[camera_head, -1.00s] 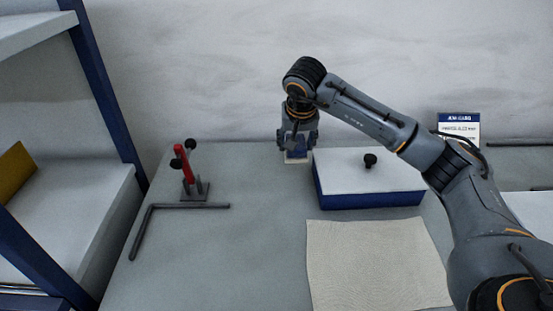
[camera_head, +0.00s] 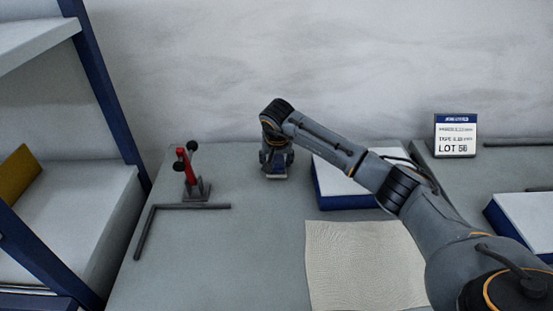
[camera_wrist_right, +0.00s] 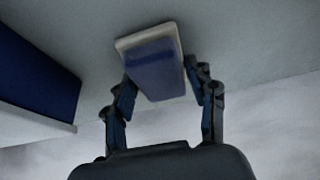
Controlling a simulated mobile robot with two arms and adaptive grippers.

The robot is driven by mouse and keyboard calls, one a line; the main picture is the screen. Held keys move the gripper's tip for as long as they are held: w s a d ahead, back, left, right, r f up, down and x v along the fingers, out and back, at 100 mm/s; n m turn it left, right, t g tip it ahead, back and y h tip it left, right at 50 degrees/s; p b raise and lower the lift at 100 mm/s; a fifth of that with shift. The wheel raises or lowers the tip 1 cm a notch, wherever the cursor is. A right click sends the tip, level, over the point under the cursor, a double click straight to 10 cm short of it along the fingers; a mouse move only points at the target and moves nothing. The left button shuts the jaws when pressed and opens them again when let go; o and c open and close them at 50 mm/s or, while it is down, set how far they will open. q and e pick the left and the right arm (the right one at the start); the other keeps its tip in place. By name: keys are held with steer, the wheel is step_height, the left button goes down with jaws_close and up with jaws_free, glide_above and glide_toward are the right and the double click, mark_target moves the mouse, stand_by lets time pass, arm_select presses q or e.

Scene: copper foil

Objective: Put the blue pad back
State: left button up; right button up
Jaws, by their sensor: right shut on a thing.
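The blue pad (camera_wrist_right: 154,68) has a pale border layer and sits between the two fingers of my right gripper (camera_wrist_right: 163,98) in the right wrist view. In the head view the right gripper (camera_head: 276,166) points down at the back of the table, left of the blue and white box, and is shut on the pad (camera_head: 275,177), which shows only as a small patch under the fingers. I cannot tell whether the pad touches the tabletop. My left gripper is not in view.
The white-topped blue box (camera_head: 335,191) stands just right of my gripper, partly behind my arm. A red toggle clamp (camera_head: 186,172) and an L-shaped dark bar (camera_head: 185,206) are to the left. A beige cloth (camera_head: 365,265) lies in front. A sign (camera_head: 455,136) stands at back right.

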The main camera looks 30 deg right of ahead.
steer(key=shift+f, duration=0.15)
steer(key=o, duration=1.1)
steer(key=b+v, duration=0.1)
steer(key=v, duration=1.1)
